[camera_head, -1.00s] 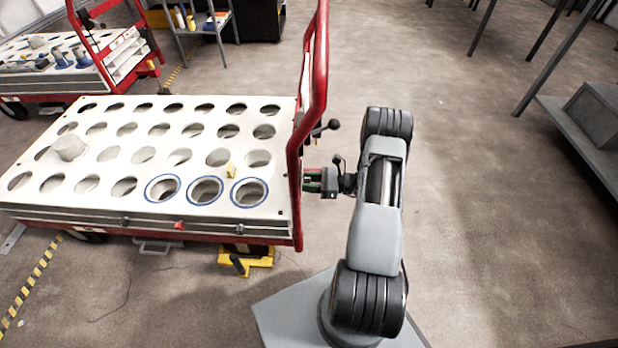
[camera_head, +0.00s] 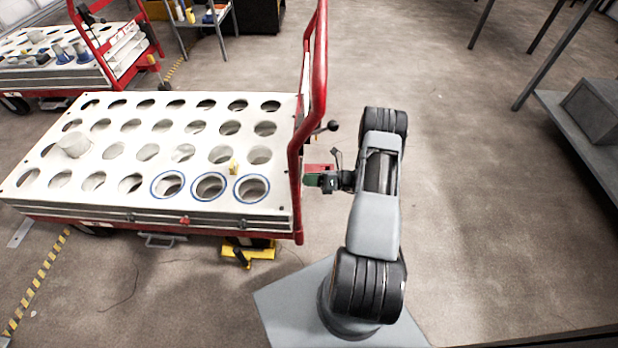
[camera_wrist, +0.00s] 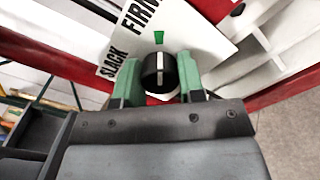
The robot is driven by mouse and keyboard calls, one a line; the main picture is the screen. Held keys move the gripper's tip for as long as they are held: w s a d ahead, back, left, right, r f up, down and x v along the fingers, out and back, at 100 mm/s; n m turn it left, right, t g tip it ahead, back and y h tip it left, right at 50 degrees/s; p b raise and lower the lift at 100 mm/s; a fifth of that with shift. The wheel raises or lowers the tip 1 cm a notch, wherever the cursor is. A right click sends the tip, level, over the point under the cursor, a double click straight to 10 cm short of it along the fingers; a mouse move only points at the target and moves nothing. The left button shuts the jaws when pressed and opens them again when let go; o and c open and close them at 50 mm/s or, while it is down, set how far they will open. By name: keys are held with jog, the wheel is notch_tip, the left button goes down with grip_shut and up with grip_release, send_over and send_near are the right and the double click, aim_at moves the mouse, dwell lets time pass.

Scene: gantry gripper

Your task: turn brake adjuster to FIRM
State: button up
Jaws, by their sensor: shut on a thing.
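The brake adjuster is a round black knob (camera_wrist: 160,73) with a white line, set on a white label plate (camera_wrist: 200,45) marked SLACK and FIRM. SLACK is at the plate's left and FIRM is above it. A green mark (camera_wrist: 159,37) sits beside the word FIRM. The knob's white line points up the picture, about toward the green mark. My gripper (camera_wrist: 160,85) has its green fingers on both sides of the knob, shut on it. In the head view my gripper (camera_head: 314,178) is at the cart's red end frame, and the knob is hidden there.
The white cart top (camera_head: 110,168) with rows of round holes lies left of my gripper. Its red handle frame (camera_head: 309,100) rises close by, with a black-knobbed lever (camera_head: 332,126). Open floor is to the right, before a grey shelf (camera_head: 570,130).

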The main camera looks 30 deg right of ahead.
jog(key=shift+m, duration=0.5)
jog(key=o, duration=0.9)
jog(key=p+v, duration=0.1)
jog(key=v, duration=1.2)
jog(key=shift+s+d, duration=0.2)
jog(key=shift+d, duration=0.1)
